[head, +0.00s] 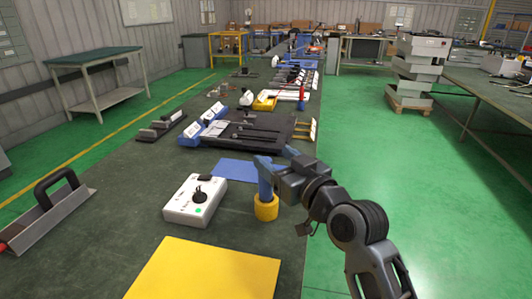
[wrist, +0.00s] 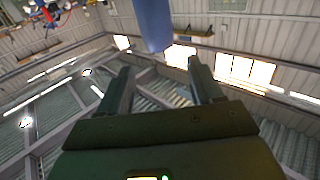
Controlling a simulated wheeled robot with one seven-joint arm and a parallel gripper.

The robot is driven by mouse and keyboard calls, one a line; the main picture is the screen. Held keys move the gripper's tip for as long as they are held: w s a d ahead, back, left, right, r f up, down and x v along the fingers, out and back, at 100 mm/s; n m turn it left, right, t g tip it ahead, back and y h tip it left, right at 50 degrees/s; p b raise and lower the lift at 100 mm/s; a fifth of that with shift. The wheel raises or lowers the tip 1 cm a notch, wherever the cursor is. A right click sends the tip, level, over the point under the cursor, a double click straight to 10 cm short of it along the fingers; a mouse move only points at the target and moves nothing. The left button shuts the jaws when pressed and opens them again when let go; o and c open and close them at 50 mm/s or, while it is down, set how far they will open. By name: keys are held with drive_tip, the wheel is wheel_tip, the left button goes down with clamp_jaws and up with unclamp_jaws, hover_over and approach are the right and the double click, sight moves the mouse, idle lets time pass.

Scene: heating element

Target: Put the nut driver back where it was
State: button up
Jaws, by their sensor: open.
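A blue upright piece (head: 265,182), which looks like the nut driver, stands in a round yellow holder (head: 266,208) near the right edge of the bench. Its lower end is hidden inside the holder. My gripper (head: 279,160) is just right of its upper part in the head view. In the wrist view the fingers (wrist: 160,68) are spread apart with nothing between them. The blue piece (wrist: 153,22) shows ahead of their tips, and I cannot tell whether a finger touches it.
A white control box (head: 192,207) with a black knob sits left of the holder. A blue mat (head: 235,170) lies behind and a yellow sheet (head: 205,272) in front. Green floor is open on the right.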

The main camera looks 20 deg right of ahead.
drive_tip(key=s, duration=0.6)
drive_tip(key=shift+s+d+b, duration=0.15)
drive_tip(key=shift+d+b, duration=0.2)
drive_tip(key=shift+d, duration=0.1)
drive_tip(key=s+d+f+m+g+h, duration=0.1)
drive_tip(key=s+f, duration=0.5)
drive_tip(key=s, duration=0.3)
drive_tip(key=s+f+g+h, duration=0.1)
drive_tip(key=s+f+h, duration=0.1)
drive_tip(key=s+f, duration=0.6)
drive_tip(key=s+a+r, duration=0.1)
drive_tip(key=s, duration=1)
drive_tip(key=s+a+r+g, duration=0.1)
drive_tip(key=s+r, duration=0.1)
drive_tip(key=s, duration=0.9)
drive_tip(key=shift+s+a+r+m, duration=0.15)
drive_tip(key=shift+s+a+m, duration=0.1)
drive_tip(key=shift+a+m, duration=0.15)
